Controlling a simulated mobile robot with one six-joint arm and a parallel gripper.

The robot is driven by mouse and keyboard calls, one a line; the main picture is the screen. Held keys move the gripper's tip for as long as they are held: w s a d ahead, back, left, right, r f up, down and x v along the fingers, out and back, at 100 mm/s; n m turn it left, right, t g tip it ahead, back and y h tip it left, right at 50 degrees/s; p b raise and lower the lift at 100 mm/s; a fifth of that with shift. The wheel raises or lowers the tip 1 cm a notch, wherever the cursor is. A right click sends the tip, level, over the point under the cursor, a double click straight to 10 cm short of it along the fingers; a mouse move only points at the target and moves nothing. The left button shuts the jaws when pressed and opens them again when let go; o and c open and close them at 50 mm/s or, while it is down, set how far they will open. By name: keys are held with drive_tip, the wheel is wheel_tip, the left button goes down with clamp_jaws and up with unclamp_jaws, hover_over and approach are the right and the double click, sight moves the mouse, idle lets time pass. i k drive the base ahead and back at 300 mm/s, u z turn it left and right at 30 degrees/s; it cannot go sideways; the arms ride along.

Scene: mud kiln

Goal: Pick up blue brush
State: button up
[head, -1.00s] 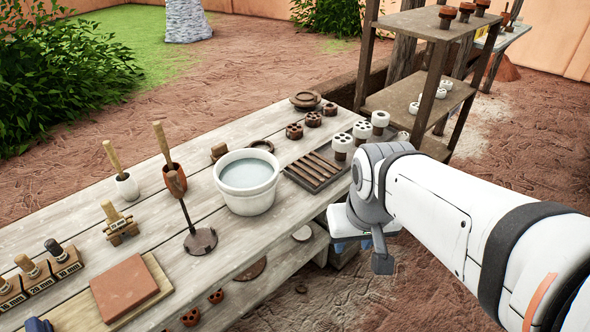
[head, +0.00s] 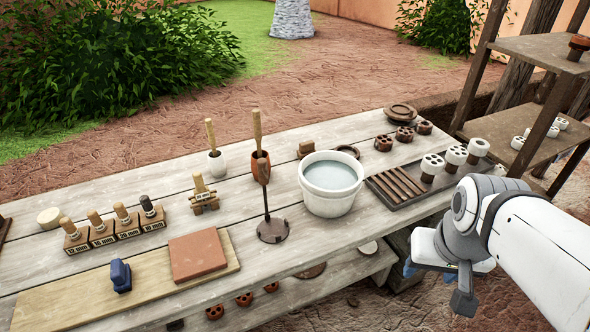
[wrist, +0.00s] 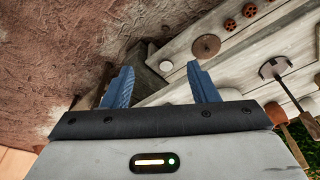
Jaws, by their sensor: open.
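A small dark blue object (head: 120,276), which looks like the blue brush, stands on the wooden board (head: 60,302) at the front left of the table in the head view. Its bristles cannot be made out. My gripper (wrist: 160,78) is open and empty, with its two blue fingers spread in the wrist view. In the head view it is at the right, beyond the table's front edge and far from the blue object. Most of its fingers are hidden there by my arm. The wrist view does not show the blue object.
A red-brown clay slab (head: 197,255) lies beside the blue object. Stamps in a wooden block (head: 115,233), a tool on a round base (head: 273,231) and a white bucket (head: 332,186) stand on the table. A shelf (head: 530,150) rises at the right.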

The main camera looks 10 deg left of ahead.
sight(120, 274)
drive_tip(key=u, duration=2)
drive_tip(key=k, duration=0.45)
drive_tip(key=u, duration=1.05)
drive_tip(key=k, duration=0.9)
drive_tip(key=u, duration=0.3)
drive_tip(key=i, duration=0.9)
drive_tip(key=z, duration=0.7)
drive_tip(key=i, duration=1.2)
drive_tip(key=z, duration=0.3)
